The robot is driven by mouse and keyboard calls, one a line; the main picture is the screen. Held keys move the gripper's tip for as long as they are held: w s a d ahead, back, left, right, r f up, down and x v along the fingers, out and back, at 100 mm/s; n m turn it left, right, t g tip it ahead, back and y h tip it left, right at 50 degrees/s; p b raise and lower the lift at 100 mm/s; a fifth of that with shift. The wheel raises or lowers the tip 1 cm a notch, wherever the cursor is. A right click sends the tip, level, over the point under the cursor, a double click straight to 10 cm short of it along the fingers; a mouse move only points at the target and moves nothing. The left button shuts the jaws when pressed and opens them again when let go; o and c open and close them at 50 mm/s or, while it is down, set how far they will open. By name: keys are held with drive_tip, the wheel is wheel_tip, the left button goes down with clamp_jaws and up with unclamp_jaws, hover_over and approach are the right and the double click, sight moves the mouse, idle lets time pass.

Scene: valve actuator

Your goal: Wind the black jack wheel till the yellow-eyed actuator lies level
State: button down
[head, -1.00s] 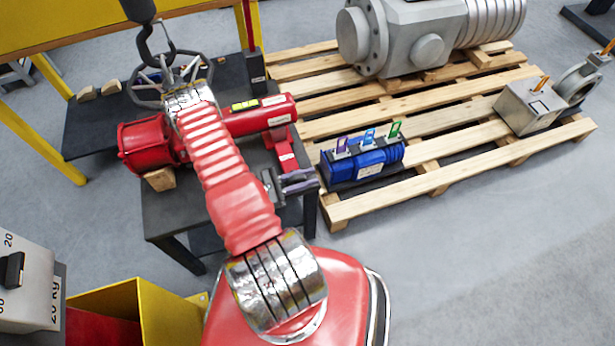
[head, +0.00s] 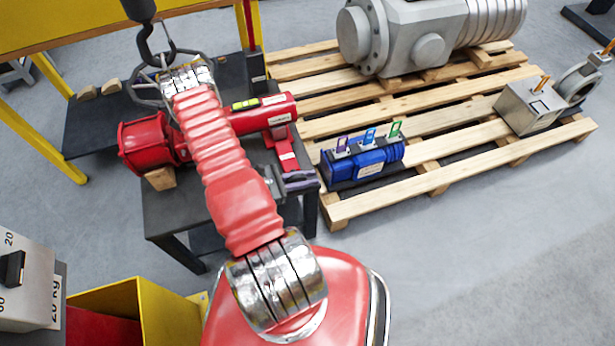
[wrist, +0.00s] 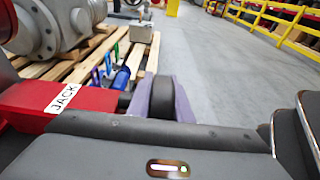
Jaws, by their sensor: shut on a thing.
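The red actuator (head: 150,143) lies on a dark table, its cylinder running toward the upper right behind my arm. A yellow level eye (head: 245,104) sits on top; its bubble is too small to read, so I cannot tell whether it is level. The red jack (head: 287,152) stands under the right end; its JACK label shows in the wrist view (wrist: 62,98). My gripper (head: 298,181) is beside the jack, its purple fingers shut on the black jack wheel (wrist: 162,98). The fingers hide part of the wheel.
A wooden block (head: 160,178) is under the actuator's left end. A dark hook (head: 160,50) hangs above the spoked handwheel. A pallet (head: 430,195) on the right carries a blue unit (head: 362,162) with coloured tags. Floor is clear at lower right.

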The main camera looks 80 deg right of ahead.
sight(288, 180)
drive_tip(key=shift+w+d+f+t+y, duration=0.1)
drive_tip(key=shift+f+t+y, duration=0.35)
drive_tip(key=shift+t+y, duration=0.55)
drive_tip(key=c, duration=1.6)
unclamp_jaws()
drive_tip(key=shift+h, duration=0.3)
drive_tip(key=v, duration=1.3)
drive_tip(key=shift+r, duration=0.1)
drive_tip(key=shift+w+a+r, duration=0.2)
drive_tip(key=shift+a, duration=0.05)
drive_tip(key=shift+f, duration=0.1)
